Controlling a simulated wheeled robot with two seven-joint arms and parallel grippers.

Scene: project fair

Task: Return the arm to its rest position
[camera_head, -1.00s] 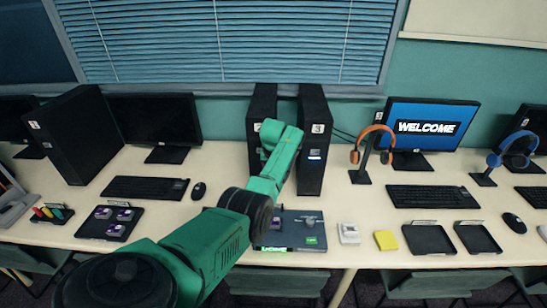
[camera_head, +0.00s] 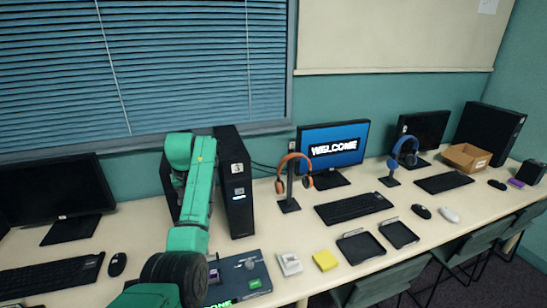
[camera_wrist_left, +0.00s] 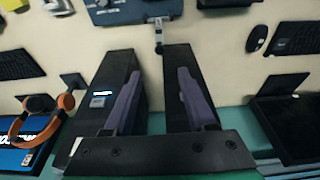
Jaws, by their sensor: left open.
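My left arm (camera_head: 190,225) is green and reaches up from the bottom of the head view, in front of the black computer towers. My left gripper (camera_wrist_left: 158,73) shows in the left wrist view, with its two purple-padded fingers apart and nothing between them. Behind the fingers stand two black towers; the labelled one (camera_wrist_left: 100,80) is on the left there. In the head view the tower marked 3 (camera_head: 237,200) stands just right of my arm. The other tower is mostly hidden by the arm. My right gripper is not in view.
A dark blue case (camera_head: 248,268) lies by the table's front edge, partly behind my arm. A monitor (camera_head: 52,197) is at left.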

